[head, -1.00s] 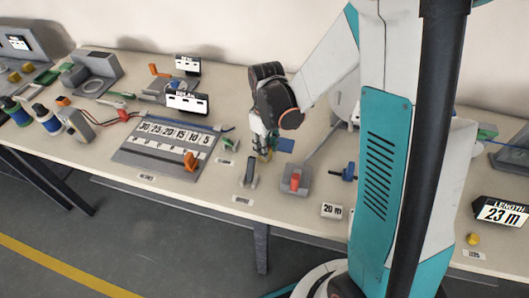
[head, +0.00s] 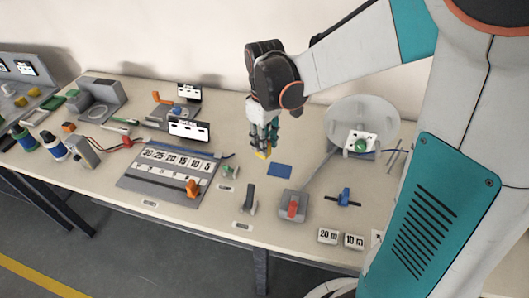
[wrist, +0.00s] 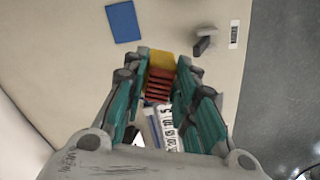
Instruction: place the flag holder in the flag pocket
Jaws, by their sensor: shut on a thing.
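My gripper (head: 263,150) is above the back middle of the bench, pointing down. It is shut on a yellow and red ribbed piece, which I take to be the flag holder (wrist: 160,80), between its teal fingers in the wrist view. Its yellow end (head: 262,154) shows below the fingertips in the head view. A flat blue rectangle (head: 280,170) lies on the bench just in front and right of the gripper; it also shows at the upper left of the wrist view (wrist: 123,22). I cannot tell for certain which thing is the flag pocket.
A numbered board (head: 165,178) with an orange piece lies to the left. A dark upright lever (head: 250,200), a red-handled grey block (head: 292,205) and a blue clamp (head: 344,198) stand in front. A round pale disc (head: 362,120) stands to the right, and white number blocks (head: 328,236) near the front edge.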

